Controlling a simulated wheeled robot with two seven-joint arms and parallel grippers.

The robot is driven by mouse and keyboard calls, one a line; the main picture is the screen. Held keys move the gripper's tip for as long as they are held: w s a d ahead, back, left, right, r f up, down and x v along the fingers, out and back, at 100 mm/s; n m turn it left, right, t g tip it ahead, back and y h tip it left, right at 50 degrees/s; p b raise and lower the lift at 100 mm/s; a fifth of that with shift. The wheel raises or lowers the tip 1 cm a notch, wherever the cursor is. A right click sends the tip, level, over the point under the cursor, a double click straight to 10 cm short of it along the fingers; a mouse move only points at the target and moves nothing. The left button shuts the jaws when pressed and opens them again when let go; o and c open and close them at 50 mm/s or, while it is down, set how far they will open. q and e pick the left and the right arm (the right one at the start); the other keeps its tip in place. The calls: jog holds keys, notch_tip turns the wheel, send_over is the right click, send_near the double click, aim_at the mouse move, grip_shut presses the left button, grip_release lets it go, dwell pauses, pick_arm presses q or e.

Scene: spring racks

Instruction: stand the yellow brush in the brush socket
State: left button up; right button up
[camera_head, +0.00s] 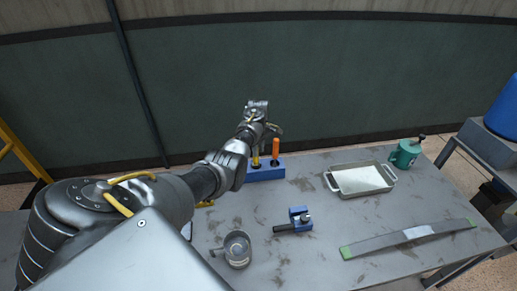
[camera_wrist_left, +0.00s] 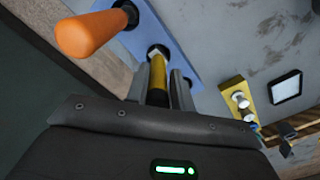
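The yellow brush (camera_wrist_left: 158,72) stands roughly upright with its lower end at a black-ringed hole of the blue rack (camera_head: 266,174); how deep it sits is not clear. Its yellow part also shows in the head view (camera_head: 256,158). My left gripper (camera_wrist_left: 160,88) is above the rack, with one finger on each side of the yellow brush and closed around it. The brush's upper part is dark and partly hidden by the gripper. An orange-handled tool (camera_head: 276,147) stands in the same rack, beside the yellow brush. My right gripper is not in view.
The grey table holds a metal tray (camera_head: 361,180), a teal can (camera_head: 405,154), a grey cup (camera_head: 237,249), a small blue device (camera_head: 298,218) and a long green-ended bar (camera_head: 409,239). The orange handle (camera_wrist_left: 92,34) is close to my left gripper. A dark wall stands behind.

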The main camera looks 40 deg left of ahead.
pick_arm(q)
jog(key=o, duration=0.5)
jog(key=shift+r+b, duration=1.35)
jog(key=shift+r, duration=4.1)
